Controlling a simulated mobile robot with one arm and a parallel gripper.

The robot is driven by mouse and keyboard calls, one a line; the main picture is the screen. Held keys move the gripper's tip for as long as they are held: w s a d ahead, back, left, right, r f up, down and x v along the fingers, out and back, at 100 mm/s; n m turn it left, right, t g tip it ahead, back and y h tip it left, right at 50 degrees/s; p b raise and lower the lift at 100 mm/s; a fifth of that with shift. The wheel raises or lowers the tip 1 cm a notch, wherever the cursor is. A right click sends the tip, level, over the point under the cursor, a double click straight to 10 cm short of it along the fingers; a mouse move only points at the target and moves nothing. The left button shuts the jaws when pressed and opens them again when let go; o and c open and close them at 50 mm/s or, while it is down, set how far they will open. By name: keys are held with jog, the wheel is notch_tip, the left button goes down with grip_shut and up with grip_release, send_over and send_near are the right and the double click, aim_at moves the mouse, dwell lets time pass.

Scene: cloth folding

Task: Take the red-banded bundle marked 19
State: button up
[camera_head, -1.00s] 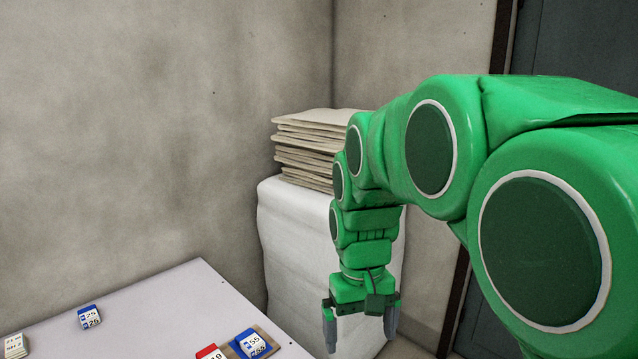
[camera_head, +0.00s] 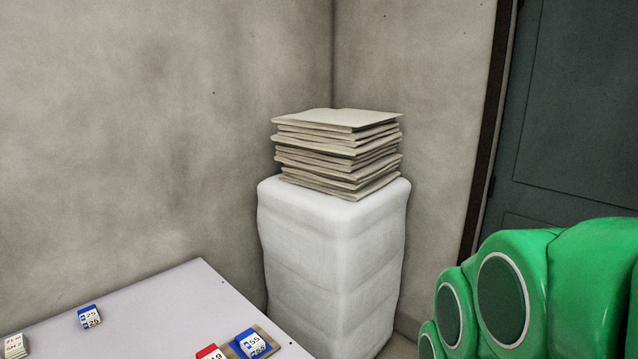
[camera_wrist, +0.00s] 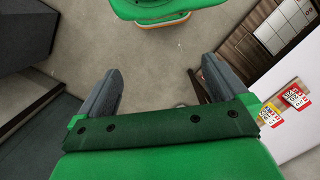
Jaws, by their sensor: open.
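The red-banded bundle marked 19 (camera_head: 211,352) lies on the pale table (camera_head: 180,295), at the bottom edge of the head view and partly cut off. In the wrist view, two red-banded pieces with print, a nearer one (camera_wrist: 270,114) and a farther one (camera_wrist: 296,97), lie on a white surface at the right. Their numbers are too small to read surely. My gripper (camera_wrist: 157,85) is open and empty, its two grey fingers wide apart over bare floor, left of those pieces. It is out of the head view.
A blue-banded bundle marked 55 (camera_head: 253,344) sits right beside the red one, on a brown board (camera_head: 276,336). A blue-banded bundle marked 25 (camera_head: 89,316) and another bundle (camera_head: 14,346) lie farther left. A white wrapped block (camera_head: 330,270) carrying stacked sheets (camera_head: 338,150) stands behind the table.

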jog(key=shift+s+f, duration=0.1)
jog(key=shift+s, duration=0.1)
jog(key=shift+c, duration=0.4)
jog(key=w+a+n+t, duration=0.1)
jog(key=w+a+n, duration=0.35)
jog(key=w, duration=1.15)
jog(key=n+t+y, duration=0.2)
jog(key=n+t, duration=0.1)
jog(key=n, duration=0.2)
send_over(212, 356)
jog(key=s+d, duration=0.2)
jog(key=shift+m, duration=0.25)
notch_tip(212, 356, down, 21)
jog(key=shift+d+f, duration=0.15)
jog(key=shift+f, duration=0.05)
jog(key=shift+a+f, duration=0.3)
jog(key=shift+a, duration=0.15)
jog(key=shift+w+f, duration=0.1)
jog(key=shift+f, duration=0.1)
jog(key=shift+x, duration=3.65)
